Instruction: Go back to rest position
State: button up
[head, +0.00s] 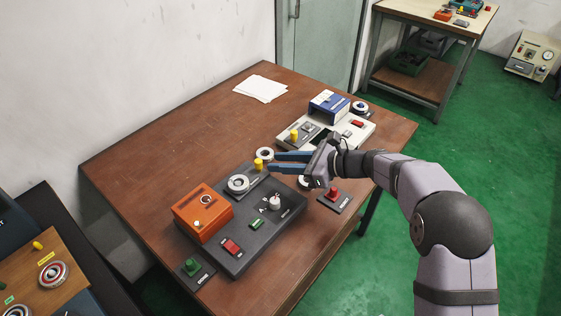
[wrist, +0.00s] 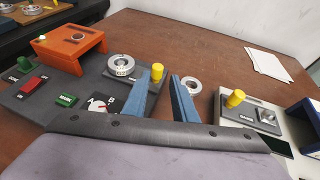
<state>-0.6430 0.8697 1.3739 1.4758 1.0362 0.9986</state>
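My gripper (head: 272,162) hangs over the right side of the table, its two blue fingers apart with nothing visible between them. The wrist view also shows the gripper (wrist: 167,74) with a gap between the fingers. A pale bearing ring (head: 265,153) lies on the table just beyond the fingertips; in the wrist view it shows beside the right finger (wrist: 191,86). Another ring (head: 238,184) sits on the dark grey unit (head: 262,245). A further round part (head: 303,181) is partly hidden below my gripper.
The dark unit carries an orange housing (head: 203,209), a yellow knob (head: 258,164) and a red switch (head: 231,246). A white unit with a blue block (head: 329,104) stands behind my gripper. Red (head: 334,195) and green (head: 191,267) buttons stand near the edges. The table's back left is clear except for papers (head: 261,89).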

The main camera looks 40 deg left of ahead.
jog(key=d+n+h, duration=0.1)
jog(key=d, duration=0.3)
jog(key=w+d+f+n+t+h, duration=0.1)
jog(key=d, duration=0.4)
jog(key=d+f+n+h, duration=0.1)
jog(key=d, duration=0.3)
jog(key=shift+w+d+t, duration=0.15)
jog(key=shift+d+t, duration=0.05)
jog(key=shift+t, duration=0.1)
jog(key=s+d+f+n+t+h, duration=0.1)
jog(key=s+d+n+h, duration=0.25)
jog(key=d, duration=0.95)
jog(key=s+d+f+n+h, duration=0.25)
jog(key=s+d+n, duration=0.2)
jog(key=d, duration=0.85)
jog(key=s+d+f+n+t+h, duration=0.1)
jog(key=s+d+n+h, duration=0.3)
jog(key=d, duration=0.9)
notch_tip(320, 180, up, 12)
jog(key=s+p, duration=0.2)
jog(key=p, duration=1)
jog(key=shift+d+r, duration=0.15)
jog(key=shift+d, duration=0.1)
